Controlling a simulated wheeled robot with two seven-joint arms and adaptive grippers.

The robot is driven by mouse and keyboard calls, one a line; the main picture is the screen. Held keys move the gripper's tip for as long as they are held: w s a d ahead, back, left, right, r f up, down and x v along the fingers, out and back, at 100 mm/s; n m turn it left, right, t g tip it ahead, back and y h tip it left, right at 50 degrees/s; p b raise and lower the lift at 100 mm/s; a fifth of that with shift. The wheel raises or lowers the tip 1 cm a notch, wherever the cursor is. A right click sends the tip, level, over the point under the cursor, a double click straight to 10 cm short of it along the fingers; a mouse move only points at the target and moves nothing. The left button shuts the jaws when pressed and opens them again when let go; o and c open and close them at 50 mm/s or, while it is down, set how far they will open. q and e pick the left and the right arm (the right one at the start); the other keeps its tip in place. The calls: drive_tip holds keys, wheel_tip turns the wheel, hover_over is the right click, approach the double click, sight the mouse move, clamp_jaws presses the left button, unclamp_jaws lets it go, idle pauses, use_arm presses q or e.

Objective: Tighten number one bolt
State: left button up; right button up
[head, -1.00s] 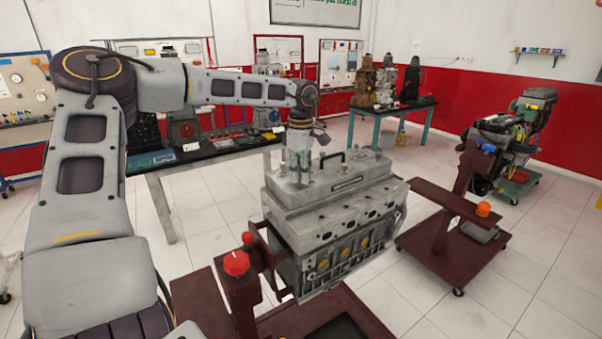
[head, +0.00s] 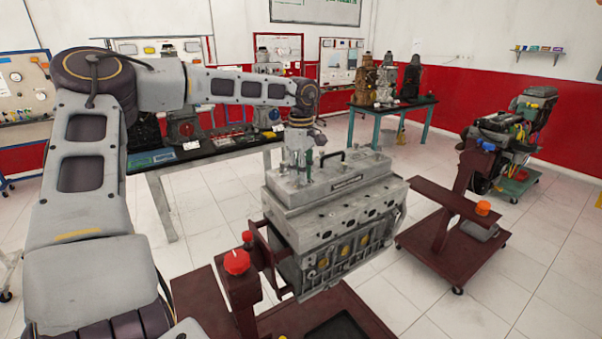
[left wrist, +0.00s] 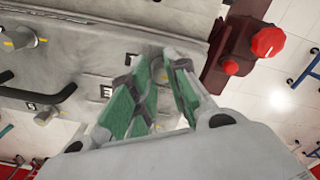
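The grey engine cover (head: 335,185) lies on top of the engine block (head: 345,245). My left gripper (head: 310,165) points down at the cover's near left end. In the left wrist view, its green-padded fingers (left wrist: 162,72) are drawn close together around a grey bolt (left wrist: 158,74), apparently shut on it; the fingers partly hide the contact. Another bolt (left wrist: 46,115) stands to the left, and one with a yellow mark (left wrist: 20,38) stands farther up. Small black-and-white labels (left wrist: 105,91) beside the bolts are too small to read. My right gripper is out of view.
A black handle (head: 333,157) rises from the cover close to the gripper. The dark red stand with a red knob (head: 236,263) is at the front left. A second stand (head: 450,215) is to the right. A workbench (head: 210,147) stands behind. Open floor lies between.

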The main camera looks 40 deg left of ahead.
use_arm(q)
drive_tip(key=o, duration=0.3)
drive_tip(key=shift+o, duration=0.2)
wheel_tip(320, 180, up, 12)
idle(0.7)
drive_tip(key=shift+f, duration=0.1)
idle(0.6)
